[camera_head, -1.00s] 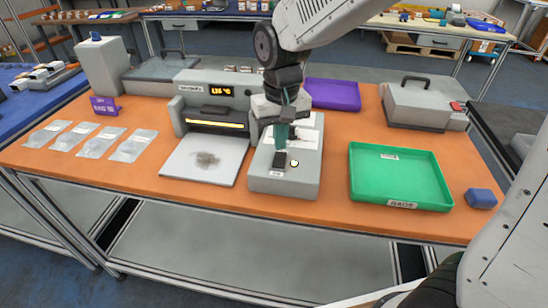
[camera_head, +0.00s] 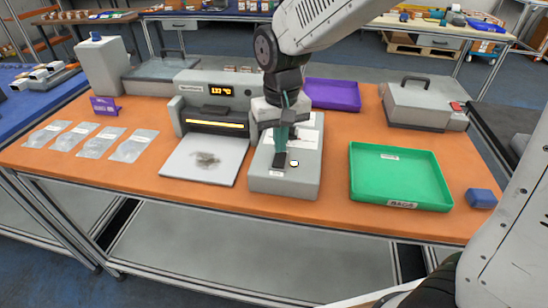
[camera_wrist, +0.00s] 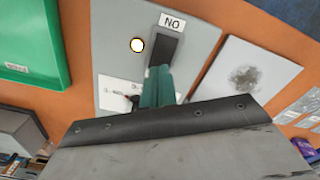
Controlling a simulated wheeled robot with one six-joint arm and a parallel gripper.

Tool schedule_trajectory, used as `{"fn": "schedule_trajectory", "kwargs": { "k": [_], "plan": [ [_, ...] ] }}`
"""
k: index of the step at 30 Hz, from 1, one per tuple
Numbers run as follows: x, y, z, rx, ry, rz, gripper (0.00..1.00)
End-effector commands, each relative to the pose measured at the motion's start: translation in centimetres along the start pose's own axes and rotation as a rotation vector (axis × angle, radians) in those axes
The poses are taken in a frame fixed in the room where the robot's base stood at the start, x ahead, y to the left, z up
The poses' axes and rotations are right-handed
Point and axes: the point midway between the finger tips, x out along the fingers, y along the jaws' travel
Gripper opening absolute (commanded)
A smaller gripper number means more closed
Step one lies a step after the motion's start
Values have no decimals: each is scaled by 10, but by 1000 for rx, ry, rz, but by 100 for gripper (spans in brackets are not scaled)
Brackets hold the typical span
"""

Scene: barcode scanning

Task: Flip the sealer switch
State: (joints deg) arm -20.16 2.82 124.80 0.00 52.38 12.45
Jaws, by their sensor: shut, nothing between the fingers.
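The sealer switch (camera_wrist: 163,52) is a dark rocker on a grey control box (camera_wrist: 112,30), beside a label reading ON, upside down in the wrist view. The same switch (camera_head: 279,160) shows near the front of the box (camera_head: 292,187) in the head view. My gripper (camera_head: 281,149) points down with its teal fingers closed and empty. In the wrist view the fingertips (camera_wrist: 158,72) are at the near end of the switch and overlap it; I cannot tell whether they touch. A small round pale lamp (camera_wrist: 137,45) is beside the switch.
The sealer (camera_head: 215,105), with a lit display and glowing slot, stands left of the box. A grey plate (camera_head: 190,175) lies before it. Several clear bags (camera_head: 130,146) lie farther left. A green tray (camera_head: 400,180) and blue block (camera_head: 482,198) are on the right.

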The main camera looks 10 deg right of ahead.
Motion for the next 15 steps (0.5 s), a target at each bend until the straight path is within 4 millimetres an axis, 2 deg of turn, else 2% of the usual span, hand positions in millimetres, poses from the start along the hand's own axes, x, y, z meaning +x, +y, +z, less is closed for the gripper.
{"fn": "schedule_trajectory", "kwargs": {
  "k": [15],
  "plan": [
    [8,0,0,0,-1,0,0]
  ]
}}
